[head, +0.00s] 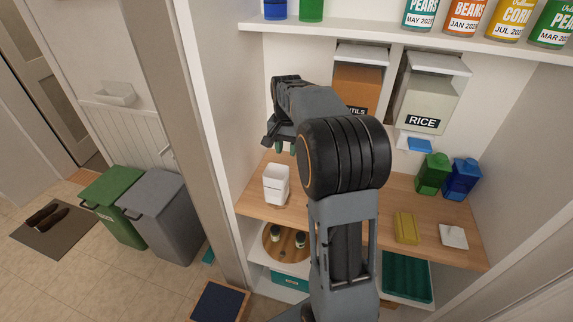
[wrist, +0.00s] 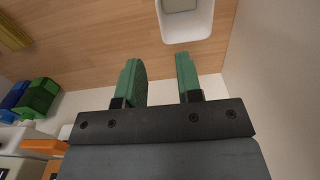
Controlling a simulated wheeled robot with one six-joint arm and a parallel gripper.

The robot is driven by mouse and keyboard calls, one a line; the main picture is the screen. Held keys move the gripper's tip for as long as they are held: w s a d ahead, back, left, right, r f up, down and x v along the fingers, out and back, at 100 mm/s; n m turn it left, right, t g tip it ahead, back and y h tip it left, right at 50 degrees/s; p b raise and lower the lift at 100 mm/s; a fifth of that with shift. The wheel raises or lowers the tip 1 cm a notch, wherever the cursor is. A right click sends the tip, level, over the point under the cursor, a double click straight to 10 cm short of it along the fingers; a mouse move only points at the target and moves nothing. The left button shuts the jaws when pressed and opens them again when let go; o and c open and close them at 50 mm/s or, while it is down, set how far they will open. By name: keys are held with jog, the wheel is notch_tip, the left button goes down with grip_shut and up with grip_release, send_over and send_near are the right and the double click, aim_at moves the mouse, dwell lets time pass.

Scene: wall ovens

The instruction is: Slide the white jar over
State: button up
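The white jar (head: 276,185) stands upright on the wooden counter (head: 338,206), near its left end. It is squarish, and in the wrist view its pale rim and greyish inside (wrist: 187,24) show at the top edge, partly cut off. My gripper (head: 285,148) is above the counter, behind the jar and apart from it. In the wrist view its two green fingers (wrist: 158,66) are spread with nothing between them; the jar lies beyond the fingertips.
A yellow block (head: 406,227) and a small white dish (head: 453,237) lie on the counter's right part. Green (head: 433,174) and blue (head: 462,179) canisters stand behind them. A rice bin (head: 423,110) hangs above. The left side wall is close to the jar; bare counter lies to its right.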

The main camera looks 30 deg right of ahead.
aim_at(286, 178)
notch_tip(286, 178, down, 13)
jog(key=shift+r+p, duration=0.2)
jog(key=shift+p, duration=0.35)
jog(key=shift+c, duration=0.2)
grip_shut()
dwell(0.4)
